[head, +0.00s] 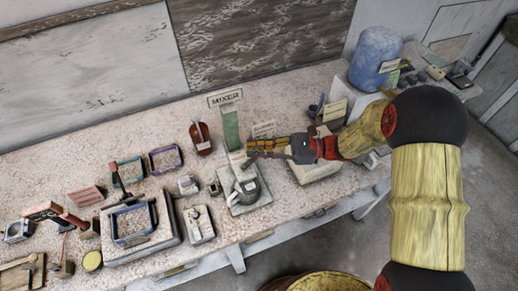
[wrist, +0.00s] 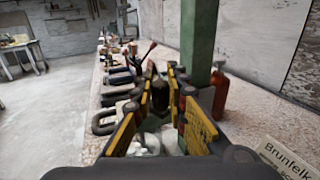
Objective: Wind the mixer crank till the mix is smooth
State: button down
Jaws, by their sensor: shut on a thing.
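The mixer (head: 244,196) stands on the speckled bench, a pale plate with a grey round bowl on it. A green post (head: 230,127) rises behind it under a MIXER sign (head: 225,98); the post also shows in the wrist view (wrist: 200,40). My gripper (head: 252,149) reaches in from the right above the mixer. In the wrist view my gripper (wrist: 160,85) has its yellow-padded fingers on both sides of a dark upright piece, the crank handle (wrist: 160,98), and is shut on it. The handle's lower end and the mix are mostly hidden; whether the mix is smooth cannot be told.
A red-brown bottle (head: 201,139) stands left of the post. Trays (head: 133,223) and small tools crowd the bench at left. A blue drum (head: 375,58) stands at back right. A name card (wrist: 285,158) lies close by at right in the wrist view.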

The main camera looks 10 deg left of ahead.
jog(key=shift+w+a+r+n+g+h+p, duration=0.15)
jog(key=shift+a+n+g+h+p, duration=0.7)
jog(key=shift+n+g+h, duration=0.85)
jog(key=shift+w+a+f+n+g+h+p, duration=0.15)
jog(key=shift+a+n+g+h+p, duration=0.5)
jog(key=shift+n+g+p, duration=1.05)
jog(key=shift+w+a+r+n+g+h+p, duration=0.15)
jog(key=shift+a+n+g+h+p, duration=0.35)
jog(key=shift+n+g+h, duration=1.35)
jog(key=shift+a+m+g+y, duration=0.15)
jog(key=shift+m+g+y, duration=0.15)
jog(key=shift+m+g, duration=0.35)
jog(key=c, duration=1.8)
grip_release()
jog(key=shift+c, duration=0.2)
jog(key=shift+o, duration=0.4)
jog(key=shift+w, duration=0.1)
